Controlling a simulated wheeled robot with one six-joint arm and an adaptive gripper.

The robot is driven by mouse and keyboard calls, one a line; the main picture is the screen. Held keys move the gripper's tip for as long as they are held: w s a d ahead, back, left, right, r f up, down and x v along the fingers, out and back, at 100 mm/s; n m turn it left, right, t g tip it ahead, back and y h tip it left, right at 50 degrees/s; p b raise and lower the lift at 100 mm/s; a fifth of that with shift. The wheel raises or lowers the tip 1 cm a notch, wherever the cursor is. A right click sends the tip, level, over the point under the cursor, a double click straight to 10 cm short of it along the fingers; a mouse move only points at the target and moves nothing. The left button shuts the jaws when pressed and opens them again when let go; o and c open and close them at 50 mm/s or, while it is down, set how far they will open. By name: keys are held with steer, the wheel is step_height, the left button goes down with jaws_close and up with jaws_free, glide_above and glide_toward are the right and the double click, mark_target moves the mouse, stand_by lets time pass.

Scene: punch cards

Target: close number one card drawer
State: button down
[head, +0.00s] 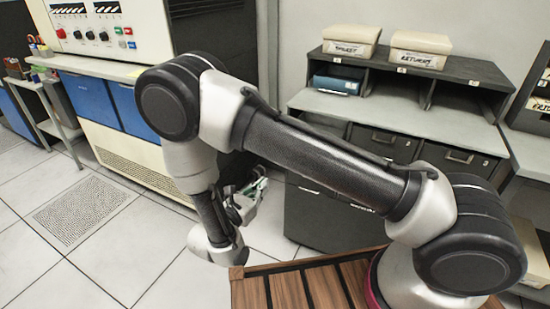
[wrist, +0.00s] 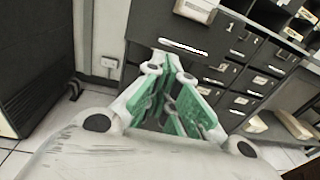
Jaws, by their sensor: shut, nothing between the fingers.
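A dark grey card cabinet (head: 418,152) stands at the right in the head view, with drawers that carry pale labels and handles. In the wrist view its drawer fronts (wrist: 236,72) fill the upper right. A dark front with a bright handle bar (wrist: 183,47) is just beyond my fingertips. My gripper (wrist: 168,64), with green finger pads, is shut and empty in front of the cabinet. In the head view, my gripper (head: 258,188) is left of the dark lower cabinet front; my arm hides part of the drawers.
Pale card boxes (head: 420,48) and a blue box (head: 338,80) sit on the cabinet's shelves. A control console (head: 105,30) with blue panels below stands at the left. A slatted wooden surface (head: 300,285) is at the front. The tiled floor between is clear.

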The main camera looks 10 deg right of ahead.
steer(key=w+d+r+t, duration=0.1)
steer(key=w+d, duration=0.5)
steer(key=w, duration=0.6)
steer(key=shift+w+d+n+y, duration=0.15)
steer(key=shift+d+n+y, duration=0.05)
steer(key=shift+n+y, duration=0.1)
steer(key=shift+d+r, duration=0.1)
steer(key=x, duration=1.8)
steer(key=shift+w+d+r, duration=0.1)
steer(key=shift+w, duration=0.2)
steer(key=shift+w+d+r, duration=0.1)
steer(key=shift+w+d, duration=0.1)
steer(key=shift+w, duration=0.1)
